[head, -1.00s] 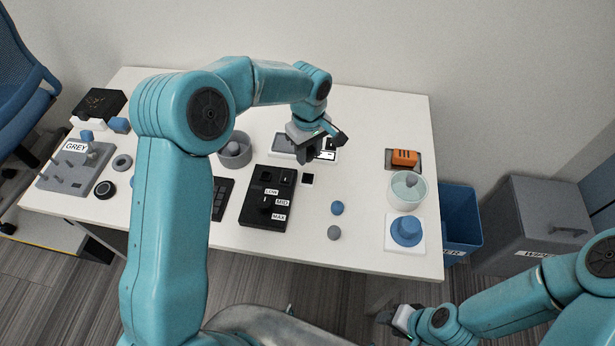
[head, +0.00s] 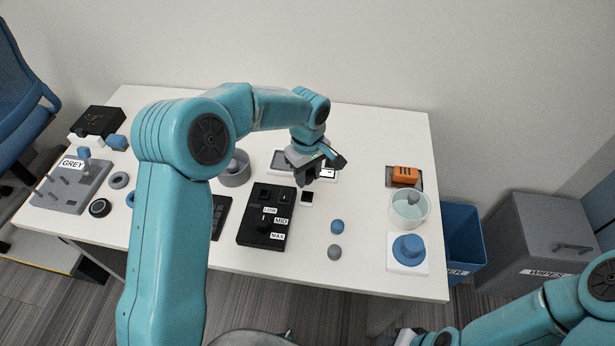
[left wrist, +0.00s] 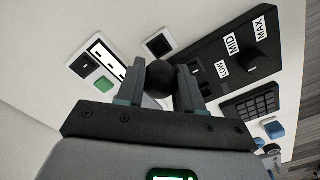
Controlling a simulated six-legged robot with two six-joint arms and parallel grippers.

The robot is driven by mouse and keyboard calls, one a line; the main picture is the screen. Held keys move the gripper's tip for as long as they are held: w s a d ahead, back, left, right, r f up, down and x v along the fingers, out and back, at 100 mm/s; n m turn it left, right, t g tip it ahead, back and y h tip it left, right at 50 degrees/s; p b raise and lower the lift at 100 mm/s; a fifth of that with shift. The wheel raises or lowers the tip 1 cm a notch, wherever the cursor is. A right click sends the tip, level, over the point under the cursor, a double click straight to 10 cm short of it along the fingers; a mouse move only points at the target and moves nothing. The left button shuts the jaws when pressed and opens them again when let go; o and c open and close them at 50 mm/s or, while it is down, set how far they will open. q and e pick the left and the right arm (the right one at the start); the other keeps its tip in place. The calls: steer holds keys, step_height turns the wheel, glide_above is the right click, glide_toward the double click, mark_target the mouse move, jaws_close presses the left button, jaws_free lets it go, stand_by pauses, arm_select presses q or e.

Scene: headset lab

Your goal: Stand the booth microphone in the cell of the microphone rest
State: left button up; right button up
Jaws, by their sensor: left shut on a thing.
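My left gripper (head: 304,179) is over the middle back of the table. In the left wrist view its jaws (left wrist: 160,85) are shut on a dark round-headed thing (left wrist: 159,73), which looks like the booth microphone. Only its ball-shaped head shows; the rest is hidden between the fingers. A small dark square with a white rim (head: 306,198) lies just in front of the gripper; it also shows past the fingertips in the left wrist view (left wrist: 157,41). It may be the microphone rest's cell, but I cannot be sure. My right gripper (head: 405,338) is barely in view at the bottom edge.
A black panel (head: 257,230) marked LOW, MID and MAX stands left of the square. A flat device (head: 284,159) lies behind the gripper. Blue (head: 337,227) and grey (head: 334,252) balls, a clear bowl (head: 397,219) and an orange block (head: 405,174) are on the right.

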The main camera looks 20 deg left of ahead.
mark_target(308, 184)
arm_select(q)
steer(key=shift+f+b, duration=1.5)
steer(key=shift+f, duration=0.7)
steer(key=shift+b, duration=0.35)
steer(key=shift+f+b, duration=0.95)
steer(key=shift+f, duration=0.15)
steer(key=o, duration=1)
steer(key=shift+o, duration=0.5)
